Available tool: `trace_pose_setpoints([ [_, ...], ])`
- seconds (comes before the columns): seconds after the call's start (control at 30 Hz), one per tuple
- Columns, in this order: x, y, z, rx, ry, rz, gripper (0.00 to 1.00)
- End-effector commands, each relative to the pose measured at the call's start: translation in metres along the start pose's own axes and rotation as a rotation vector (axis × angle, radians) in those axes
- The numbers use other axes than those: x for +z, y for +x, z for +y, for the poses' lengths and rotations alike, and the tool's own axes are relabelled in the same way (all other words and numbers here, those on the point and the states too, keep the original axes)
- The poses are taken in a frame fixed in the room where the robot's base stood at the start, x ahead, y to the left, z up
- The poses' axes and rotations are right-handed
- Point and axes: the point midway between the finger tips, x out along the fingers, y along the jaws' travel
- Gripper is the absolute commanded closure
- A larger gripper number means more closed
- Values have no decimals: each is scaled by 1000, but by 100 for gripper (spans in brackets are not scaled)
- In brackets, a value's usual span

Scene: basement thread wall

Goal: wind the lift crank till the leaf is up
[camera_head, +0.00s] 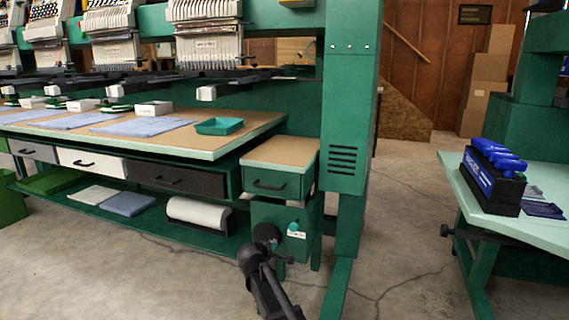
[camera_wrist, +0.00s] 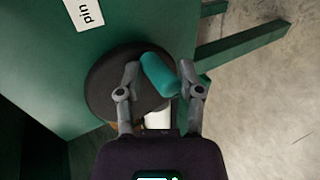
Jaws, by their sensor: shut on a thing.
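The lift crank is a dark round disc (camera_head: 266,232) on the green box under the small wood-topped leaf (camera_head: 282,151). Its teal handle (camera_wrist: 159,76) shows in the wrist view, with the disc (camera_wrist: 103,85) behind it. My gripper (camera_wrist: 160,68) is shut on that handle, one finger on each side. In the head view my gripper (camera_head: 263,247) is at the crank and hides part of it. The leaf, with a green drawer below it, stands at the right end of the long table (camera_head: 225,152). I cannot tell whether their tops are level.
A green post (camera_head: 350,130) rises right of the leaf. Concrete floor lies open before the right bench (camera_head: 458,180).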

Motion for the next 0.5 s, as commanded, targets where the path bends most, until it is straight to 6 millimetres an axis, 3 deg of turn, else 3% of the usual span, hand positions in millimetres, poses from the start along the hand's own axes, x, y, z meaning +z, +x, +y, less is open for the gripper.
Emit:
trace_pose_setpoints([
  [0.33, 0, 3, 0, -2, 1, -6, 100],
  [0.5, -10, 8, -8, -3, 2, -5, 100],
])
